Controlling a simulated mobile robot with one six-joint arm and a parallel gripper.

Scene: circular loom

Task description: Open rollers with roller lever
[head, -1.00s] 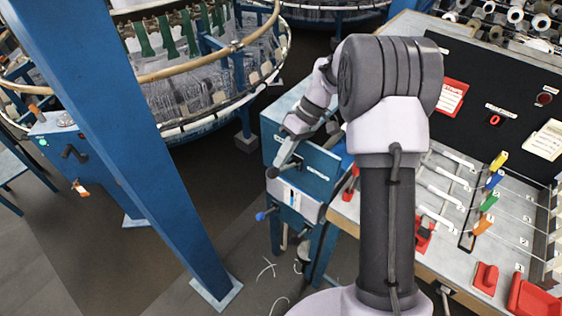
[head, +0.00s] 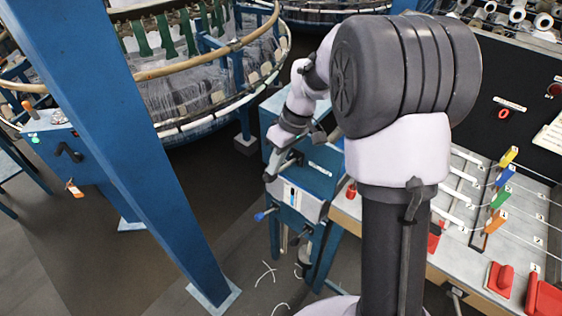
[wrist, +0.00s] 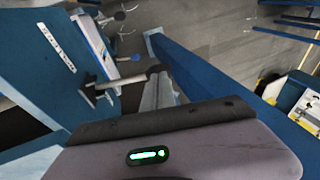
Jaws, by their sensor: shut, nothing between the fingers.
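A blue machine box (head: 312,168) with a pale front panel (head: 300,201) stands left of the worktable. My gripper (head: 272,172) is shut and empty at the box's left front edge, pointing down and left. A rod with a blue knob (head: 263,215) sticks out below the gripper; the knob also shows in the wrist view (wrist: 135,58). No label marks either as the roller lever.
A blue slanted post (head: 130,150) stands to the left, with open floor (head: 225,225) between it and the box. The worktable (head: 520,225) with coloured levers lies right. The circular loom (head: 190,75) is behind.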

